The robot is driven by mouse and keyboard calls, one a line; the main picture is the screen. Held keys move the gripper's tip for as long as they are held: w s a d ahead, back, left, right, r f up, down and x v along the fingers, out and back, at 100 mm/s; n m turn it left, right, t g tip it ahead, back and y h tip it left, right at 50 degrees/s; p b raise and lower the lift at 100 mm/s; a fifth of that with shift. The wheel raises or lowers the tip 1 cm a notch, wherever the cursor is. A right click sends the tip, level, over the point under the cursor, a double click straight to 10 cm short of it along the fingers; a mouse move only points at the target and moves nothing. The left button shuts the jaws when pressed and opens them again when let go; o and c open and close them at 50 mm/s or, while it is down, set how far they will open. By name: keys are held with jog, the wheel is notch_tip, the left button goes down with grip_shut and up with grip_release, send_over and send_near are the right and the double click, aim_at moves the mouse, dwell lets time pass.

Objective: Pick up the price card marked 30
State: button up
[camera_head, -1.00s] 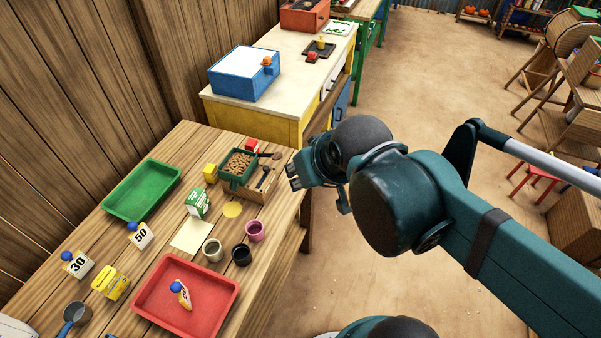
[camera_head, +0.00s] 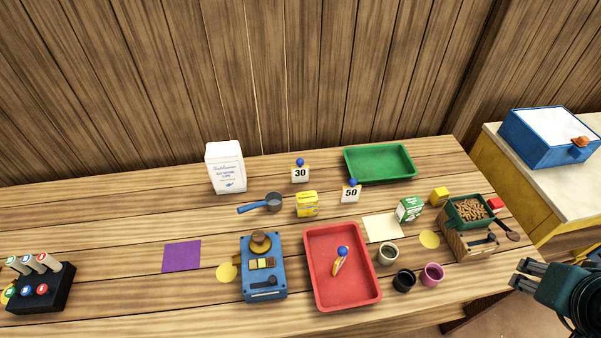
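The price card marked 30 (camera_head: 300,175) is a small white card with a blue ball on top. It stands upright near the back of the wooden table, left of the green tray (camera_head: 347,172). Another card marked 50 (camera_head: 350,194) stands to its right and nearer the front. A third card with a blue ball (camera_head: 338,266) is in the red tray, seen nearly edge-on; its number is unreadable. My gripper (camera_head: 518,274) is at the lower right, by the table's right end, far from the 30 card. Its fingers look apart, with nothing between them.
A yellow box (camera_head: 307,205) stands just in front of the 30 card. A blue-handled pan (camera_head: 262,203) and white carton (camera_head: 226,168) are to its left. The red tray (camera_head: 312,284), cups and crate (camera_head: 457,243) lie between it and my gripper.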

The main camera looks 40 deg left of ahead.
dwell(0.4)
jog(key=shift+c, duration=1)
